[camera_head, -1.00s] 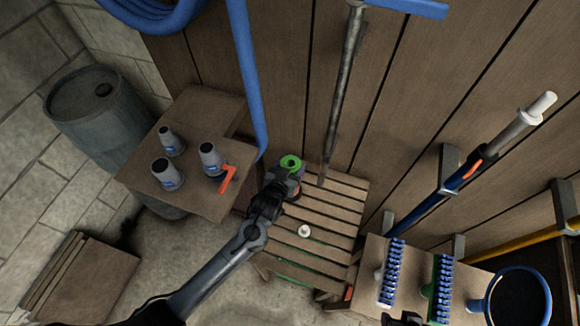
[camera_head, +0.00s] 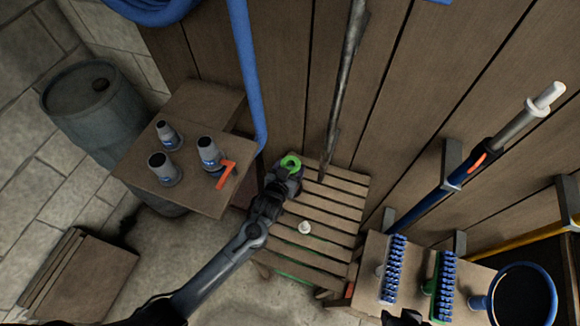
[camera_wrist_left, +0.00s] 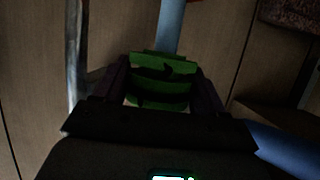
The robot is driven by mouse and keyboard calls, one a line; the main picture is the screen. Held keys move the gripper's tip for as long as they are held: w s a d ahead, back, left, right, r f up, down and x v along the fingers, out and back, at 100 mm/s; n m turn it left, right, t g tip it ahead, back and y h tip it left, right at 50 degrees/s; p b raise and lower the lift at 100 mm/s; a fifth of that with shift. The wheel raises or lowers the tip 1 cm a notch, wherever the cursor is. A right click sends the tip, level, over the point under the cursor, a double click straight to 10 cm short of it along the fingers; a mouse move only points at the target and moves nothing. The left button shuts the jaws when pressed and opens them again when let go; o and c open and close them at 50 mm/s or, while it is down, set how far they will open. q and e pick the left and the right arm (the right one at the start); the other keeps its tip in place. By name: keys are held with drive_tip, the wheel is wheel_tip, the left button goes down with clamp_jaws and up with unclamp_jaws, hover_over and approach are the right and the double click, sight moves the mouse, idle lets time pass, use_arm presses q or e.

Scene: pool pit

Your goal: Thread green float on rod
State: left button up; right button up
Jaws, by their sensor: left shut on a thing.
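The green float (camera_head: 290,163) is a small ring held up above the slatted crate top. My left gripper (camera_head: 289,174) is shut on it. In the left wrist view the green float (camera_wrist_left: 160,82) sits between the two dark fingers. The rod (camera_head: 342,95) is a thin grey bar in front of the plank wall, its lower end just right of the float. A gap shows between float and rod in the head view. A grey bar, which looks like the rod (camera_wrist_left: 77,60), stands left of the float in the wrist view.
The slatted crate (camera_head: 318,212) carries a white knob (camera_head: 304,228). A left table (camera_head: 200,196) holds grey bottles and an orange piece. A blue hose (camera_head: 246,75) hangs behind the float. Brushes (camera_head: 394,270) and a blue-rimmed net (camera_head: 487,303) stand at lower right.

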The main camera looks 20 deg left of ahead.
use_arm(q)
drive_tip(key=shift+f, duration=0.4)
idle(0.3)
drive_tip(key=shift+f+b, duration=0.95)
drive_tip(key=shift+f, duration=0.25)
drive_tip(key=shift+f, duration=0.25)
drive_tip(key=shift+f+b, duration=0.45)
drive_tip(key=shift+f, duration=0.2)
drive_tip(key=o, duration=1.1)
